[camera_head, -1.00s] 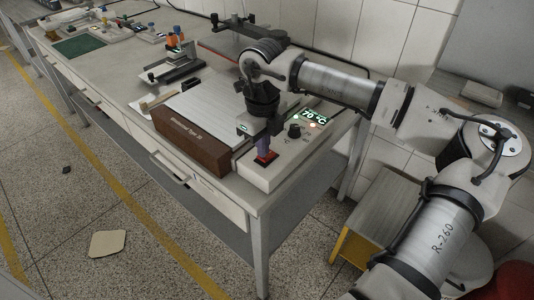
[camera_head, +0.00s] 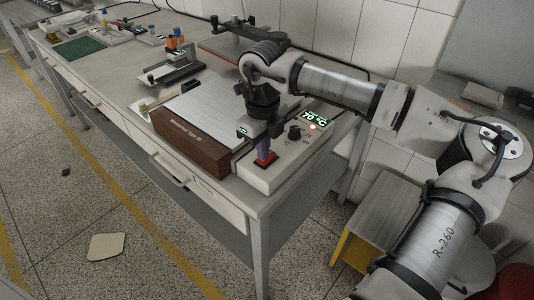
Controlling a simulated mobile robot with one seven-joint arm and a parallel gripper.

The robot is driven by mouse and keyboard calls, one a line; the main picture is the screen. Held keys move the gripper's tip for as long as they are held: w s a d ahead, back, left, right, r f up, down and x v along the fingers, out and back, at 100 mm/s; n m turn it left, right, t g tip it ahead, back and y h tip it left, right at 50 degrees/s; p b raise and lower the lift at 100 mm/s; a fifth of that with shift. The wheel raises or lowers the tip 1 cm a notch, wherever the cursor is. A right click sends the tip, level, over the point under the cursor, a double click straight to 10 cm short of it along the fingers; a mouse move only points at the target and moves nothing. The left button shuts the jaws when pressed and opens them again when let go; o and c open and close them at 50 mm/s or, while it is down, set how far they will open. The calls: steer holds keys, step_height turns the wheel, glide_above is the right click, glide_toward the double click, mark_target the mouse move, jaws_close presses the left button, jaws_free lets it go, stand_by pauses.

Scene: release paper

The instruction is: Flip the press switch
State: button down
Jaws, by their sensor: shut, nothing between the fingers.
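The press switch is a red rocker (camera_head: 265,160) on the front left part of the white control box (camera_head: 256,178), at the near right corner of the bench. My gripper (camera_head: 263,152) is shut and empty. It points down, with its fingertips right at the switch and covering its upper part. I cannot tell for sure whether they touch it. The display (camera_head: 316,117) on the box is lit green and reads about 70 °C. An orange light glows below it, beside a black knob (camera_head: 294,132).
A brown-fronted press unit (camera_head: 190,141) with a pale slatted plate stands directly left of the box. A stand with orange-capped bottles (camera_head: 175,45) and a green mat (camera_head: 80,47) lie farther back.

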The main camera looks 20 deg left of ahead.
step_height(320, 180, up, 6)
steer(key=p, duration=0.2)
steer(key=shift+r+p, duration=0.2)
steer(key=shift+p, duration=0.2)
stand_by(0.4)
